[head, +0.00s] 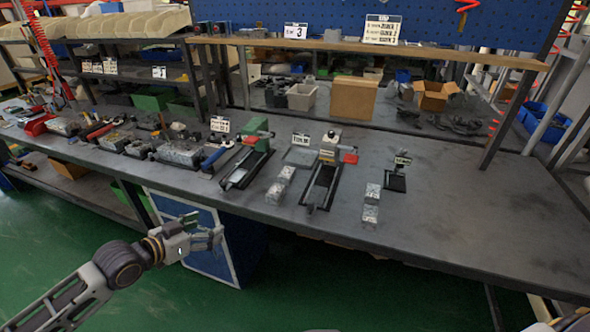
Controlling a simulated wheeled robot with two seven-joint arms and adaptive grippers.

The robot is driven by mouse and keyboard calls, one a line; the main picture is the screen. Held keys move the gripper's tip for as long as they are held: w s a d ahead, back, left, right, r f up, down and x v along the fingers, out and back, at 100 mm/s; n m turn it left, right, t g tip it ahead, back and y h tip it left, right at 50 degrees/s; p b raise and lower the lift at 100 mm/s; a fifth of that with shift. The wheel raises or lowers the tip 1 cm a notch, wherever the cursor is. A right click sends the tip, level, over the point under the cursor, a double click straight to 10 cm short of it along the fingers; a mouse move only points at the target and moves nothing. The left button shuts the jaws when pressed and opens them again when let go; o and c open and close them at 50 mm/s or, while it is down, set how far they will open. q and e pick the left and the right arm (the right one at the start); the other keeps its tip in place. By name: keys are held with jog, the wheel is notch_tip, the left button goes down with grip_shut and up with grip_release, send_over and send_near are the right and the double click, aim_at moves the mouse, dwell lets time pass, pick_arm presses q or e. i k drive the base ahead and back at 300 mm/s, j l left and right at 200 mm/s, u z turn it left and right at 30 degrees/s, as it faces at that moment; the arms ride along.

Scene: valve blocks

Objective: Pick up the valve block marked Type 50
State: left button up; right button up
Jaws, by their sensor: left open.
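Small grey metal valve blocks lie on the workbench in the head view. One pair, a nearer block (275,193) and a farther block (287,173), lies left of the middle fixture. Another pair, a nearer block (370,214) and a farther block (373,191), lies right of it. Any type marks on the blocks are too small to read, so I cannot tell which is Type 50. My left gripper (218,238) is open and empty, in front of the bench and below its top, apart from all blocks. My right gripper does not show.
The workbench (470,215) has clear room on its right. Tools crowd the left. A blue cabinet (205,255) stands under the bench near my left gripper.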

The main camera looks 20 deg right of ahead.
aim_at(286, 176)
jog(key=i+l, duration=0.2)
jog(key=l, duration=0.15)
jog(key=i+l, duration=0.2)
jog(key=l, duration=0.15)
jog(key=i+l, duration=0.25)
jog(key=l, duration=0.1)
